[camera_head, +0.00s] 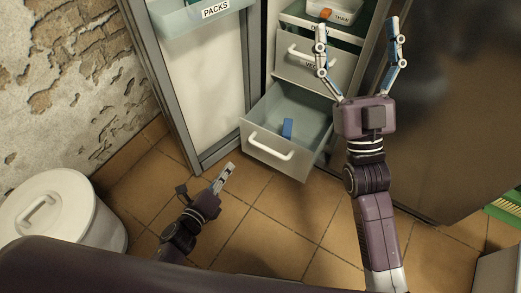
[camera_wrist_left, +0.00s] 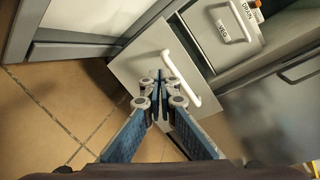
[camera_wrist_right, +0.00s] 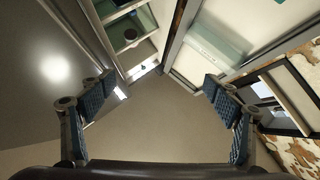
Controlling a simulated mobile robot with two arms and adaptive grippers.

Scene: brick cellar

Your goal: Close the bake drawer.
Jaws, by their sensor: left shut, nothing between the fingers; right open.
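The lowest drawer (camera_head: 262,146) is pulled out of the fridge, with a white bar handle (camera_head: 270,147) and a blue block (camera_head: 287,128) inside. I read no "bake" label on it. In the left wrist view its pale front (camera_wrist_left: 128,70) and handle (camera_wrist_left: 192,82) lie just beyond my fingers. My left gripper (camera_head: 229,168) is shut and empty, low in front of the drawer's left part; it also shows in the left wrist view (camera_wrist_left: 160,76). My right gripper (camera_head: 356,24) is open and empty, raised to the right of the drawers; its spread fingers fill the right wrist view (camera_wrist_right: 158,82).
Above is a drawer labelled VEG (camera_head: 318,70), then another with an orange item (camera_head: 325,13). The open fridge door (camera_head: 206,90) with a PACKS bin (camera_head: 200,14) stands left. A lidded white bin (camera_head: 60,210) is at lower left. Tiled floor (camera_head: 285,225) in front is free.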

